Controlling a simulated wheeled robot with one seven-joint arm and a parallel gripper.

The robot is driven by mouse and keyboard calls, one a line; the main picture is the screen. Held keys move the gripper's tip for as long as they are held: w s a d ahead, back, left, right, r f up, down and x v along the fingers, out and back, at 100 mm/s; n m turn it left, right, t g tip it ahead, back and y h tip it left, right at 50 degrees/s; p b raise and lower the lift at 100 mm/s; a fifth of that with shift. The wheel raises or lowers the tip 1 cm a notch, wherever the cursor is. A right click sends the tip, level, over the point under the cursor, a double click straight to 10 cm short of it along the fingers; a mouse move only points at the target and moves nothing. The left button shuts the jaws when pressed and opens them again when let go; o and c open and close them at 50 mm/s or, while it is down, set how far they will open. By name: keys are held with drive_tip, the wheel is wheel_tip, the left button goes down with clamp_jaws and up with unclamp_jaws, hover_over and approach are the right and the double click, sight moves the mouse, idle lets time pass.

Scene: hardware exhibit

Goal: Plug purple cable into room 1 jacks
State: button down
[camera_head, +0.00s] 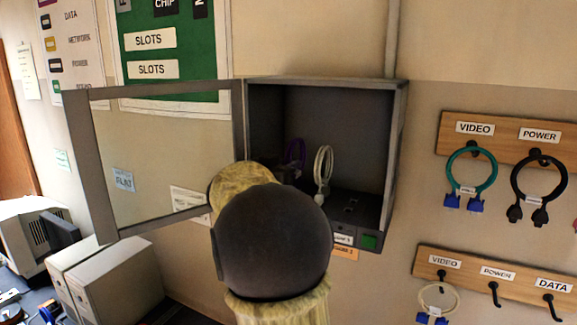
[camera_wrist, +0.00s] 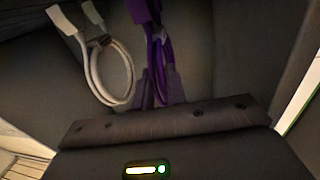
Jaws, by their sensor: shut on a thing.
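The purple cable (camera_head: 295,152) is inside an open grey wall box, largely behind my arm in the head view. In the wrist view the purple cable (camera_wrist: 154,40) runs up from between the fingers of my gripper (camera_wrist: 159,82), which is shut on it. The plug ends are hard to make out. A white looped cable (camera_head: 323,170) stands right of the purple one in the box and shows at left in the wrist view (camera_wrist: 112,75). Dark jacks (camera_head: 351,204) show in the box floor, right of the white cable. A small orange label (camera_head: 344,253) is below the box front.
The box's glass door (camera_head: 90,165) hangs open to the left. A green button (camera_head: 369,241) is on the box's front right. Wooden racks (camera_head: 500,135) with cables on hooks hang on the right wall. Beige computer gear (camera_head: 100,270) stands at lower left.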

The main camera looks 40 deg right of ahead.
drive_tip(key=shift+f, duration=0.3)
idle(0.5)
idle(0.3)
drive_tip(key=c, duration=0.7)
unclamp_jaws()
drive_tip(key=shift+a, duration=0.15)
drive_tip(key=v, duration=0.7)
drive_tip(key=shift+a, duration=0.15)
idle(0.6)
idle(0.4)
